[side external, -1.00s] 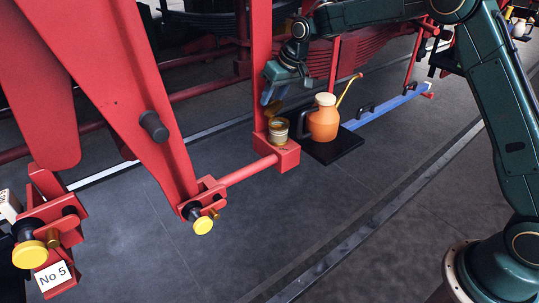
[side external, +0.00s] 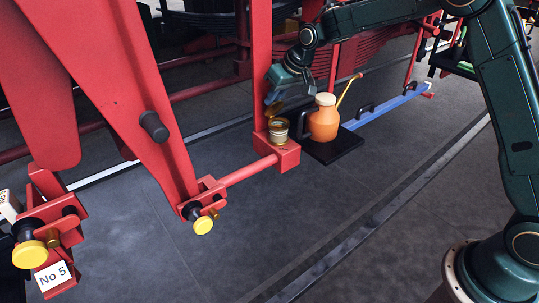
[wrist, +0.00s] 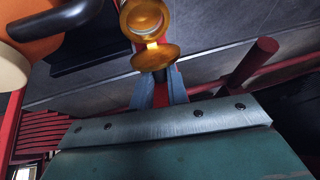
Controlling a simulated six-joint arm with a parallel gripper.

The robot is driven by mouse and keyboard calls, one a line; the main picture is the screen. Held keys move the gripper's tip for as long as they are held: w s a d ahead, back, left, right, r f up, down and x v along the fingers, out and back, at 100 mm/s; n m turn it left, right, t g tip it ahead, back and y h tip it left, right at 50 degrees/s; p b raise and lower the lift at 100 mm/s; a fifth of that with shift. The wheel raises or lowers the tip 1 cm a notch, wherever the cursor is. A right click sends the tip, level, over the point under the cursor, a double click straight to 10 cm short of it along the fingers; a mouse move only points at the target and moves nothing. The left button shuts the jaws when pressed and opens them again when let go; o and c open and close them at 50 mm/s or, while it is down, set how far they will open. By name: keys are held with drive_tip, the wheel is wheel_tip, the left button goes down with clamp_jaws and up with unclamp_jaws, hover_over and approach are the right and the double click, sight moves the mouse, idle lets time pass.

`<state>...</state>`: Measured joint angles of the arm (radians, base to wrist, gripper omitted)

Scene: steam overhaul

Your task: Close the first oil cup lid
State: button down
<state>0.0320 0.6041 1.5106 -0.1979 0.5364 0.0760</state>
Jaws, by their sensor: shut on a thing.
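The brass oil cup (side external: 279,131) stands upright on a red block at the end of a red bar. Its round lid (side external: 276,108) is open, tilted up at the cup's hinge. In the wrist view the open cup (wrist: 146,16) is at the top, and the lid (wrist: 155,57) hangs from its hinge toward my fingers. My gripper (side external: 271,98) is just above and behind the cup, at the lid. In the wrist view its fingertips (wrist: 160,84) meet the lid's outer edge and are shut on it. The exact contact is partly hidden by the lid.
An orange oil can (side external: 323,120) with a black handle stands on a black mat (side external: 340,149), close right of the cup. A red upright post (side external: 261,60) rises right behind the cup. The grey floor in front is clear.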

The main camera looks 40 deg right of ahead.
sight(274, 110)
drive_tip(key=shift+s+f+t, duration=0.2)
drive_tip(key=shift+s+t, duration=0.4)
drive_tip(key=shift+t, duration=0.4)
drive_tip(key=shift+s+f+t, duration=0.2)
drive_tip(key=shift+s+t, duration=0.4)
drive_tip(key=shift+t, duration=0.4)
drive_tip(key=shift+s+f+n+t, duration=0.2)
drive_tip(key=shift+s+f+t, duration=0.25)
drive_tip(key=shift+t, duration=0.6)
drive_tip(key=shift+s+f+n+t, duration=0.2)
drive_tip(key=shift+s+f+t, duration=0.25)
drive_tip(key=shift+t, duration=0.6)
drive_tip(key=shift+r, duration=0.1)
drive_tip(key=c, duration=1.4)
unclamp_jaws()
drive_tip(key=shift+o, duration=0.2)
drive_tip(key=shift+w+r+g, duration=0.1)
drive_tip(key=shift+g, duration=0.2)
